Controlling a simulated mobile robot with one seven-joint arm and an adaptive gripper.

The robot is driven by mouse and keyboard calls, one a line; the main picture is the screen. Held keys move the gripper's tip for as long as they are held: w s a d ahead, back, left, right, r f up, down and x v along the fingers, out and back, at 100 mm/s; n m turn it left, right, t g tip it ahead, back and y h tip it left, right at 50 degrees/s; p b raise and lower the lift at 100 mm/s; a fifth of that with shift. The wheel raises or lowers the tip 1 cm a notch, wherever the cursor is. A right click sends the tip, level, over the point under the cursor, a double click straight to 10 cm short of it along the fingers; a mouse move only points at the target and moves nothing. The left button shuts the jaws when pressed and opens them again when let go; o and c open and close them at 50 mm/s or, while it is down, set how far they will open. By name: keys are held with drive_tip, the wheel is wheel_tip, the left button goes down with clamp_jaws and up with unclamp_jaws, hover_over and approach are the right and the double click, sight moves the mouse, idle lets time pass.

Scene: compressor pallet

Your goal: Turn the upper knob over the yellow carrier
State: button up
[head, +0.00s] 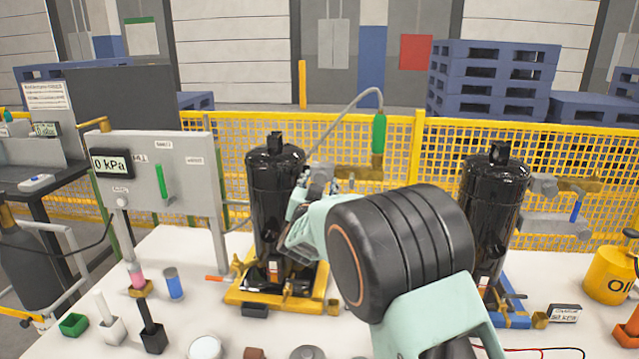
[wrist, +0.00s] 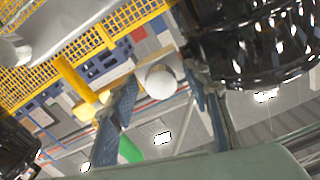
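The yellow carrier (head: 318,302) stands on the white table and holds a black compressor (head: 270,200). My gripper (head: 308,198) is raised at the right side of this compressor, partly hidden behind my own arm. In the wrist view, a pale round knob (wrist: 160,82) shows between the two fingertips of my gripper (wrist: 158,92). The fingers are apart, with a gap to each side of the knob. I cannot tell how deep the knob sits between them. In the head view the knob is not clearly made out.
A green-sleeved hose end (head: 379,134) rises from brass pipework (head: 358,172) just right of my gripper. A second black compressor (head: 492,210) stands in a blue carrier (head: 512,305). A gauge panel (head: 160,180) stands left. Small parts crowd the table's front. Yellow mesh fence (head: 440,150) runs behind.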

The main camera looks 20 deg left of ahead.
drive_tip(key=v, duration=1.2)
idle(0.5)
